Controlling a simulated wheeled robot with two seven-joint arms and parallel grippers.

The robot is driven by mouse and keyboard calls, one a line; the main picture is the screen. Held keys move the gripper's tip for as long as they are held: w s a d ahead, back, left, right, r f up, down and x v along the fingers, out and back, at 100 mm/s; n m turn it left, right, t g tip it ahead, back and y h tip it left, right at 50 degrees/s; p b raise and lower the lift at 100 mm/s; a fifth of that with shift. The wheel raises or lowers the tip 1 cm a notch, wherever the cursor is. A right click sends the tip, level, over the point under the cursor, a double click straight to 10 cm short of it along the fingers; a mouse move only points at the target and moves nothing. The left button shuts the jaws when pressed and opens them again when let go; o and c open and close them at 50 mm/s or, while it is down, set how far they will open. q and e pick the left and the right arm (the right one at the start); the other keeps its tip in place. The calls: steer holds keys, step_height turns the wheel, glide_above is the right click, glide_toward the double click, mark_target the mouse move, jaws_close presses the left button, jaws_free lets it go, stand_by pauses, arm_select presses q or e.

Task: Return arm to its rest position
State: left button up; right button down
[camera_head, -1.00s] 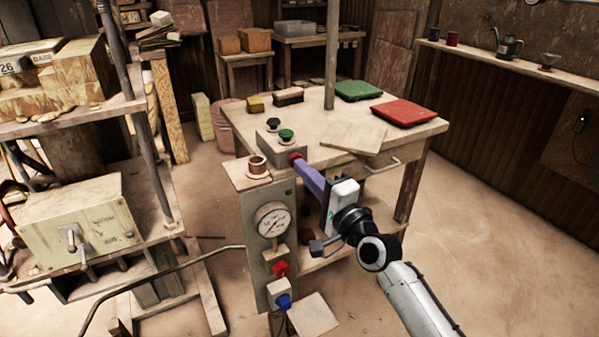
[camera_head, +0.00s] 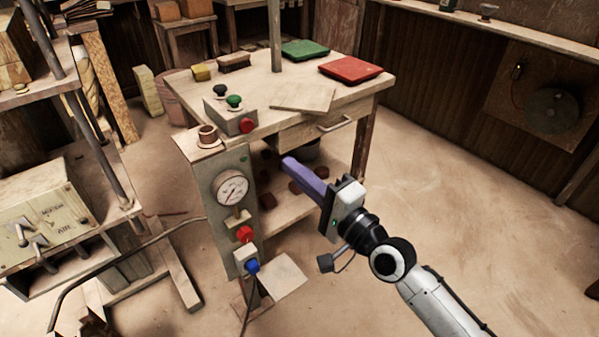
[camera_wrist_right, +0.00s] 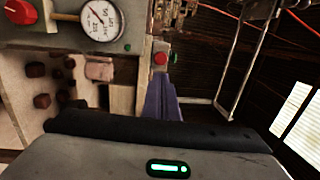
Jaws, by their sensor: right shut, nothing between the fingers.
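My right arm comes in from the lower right in the head view. Its right gripper (camera_head: 290,164) has purple fingers that are shut with nothing between them. The fingertips point up and left, in front of the table's lower shelf and apart from the control panel (camera_head: 217,222). In the right wrist view, the purple fingers (camera_wrist_right: 161,98) show beyond the dark gripper body, with a red button (camera_wrist_right: 160,58) past their tips. My left gripper is not in view.
A wooden table (camera_head: 330,96) holds a button box (camera_head: 230,119), a green tray (camera_head: 305,49) and a red tray (camera_head: 350,69). A gauge (camera_head: 231,188) sits on the panel left of my gripper. A machine frame (camera_head: 50,210) stands at left. The floor at right is clear.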

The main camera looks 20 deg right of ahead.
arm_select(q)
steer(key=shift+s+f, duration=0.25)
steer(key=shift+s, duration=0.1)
arm_select(e)
steer(key=shift+s+d, duration=0.2)
steer(key=shift+s, duration=0.25)
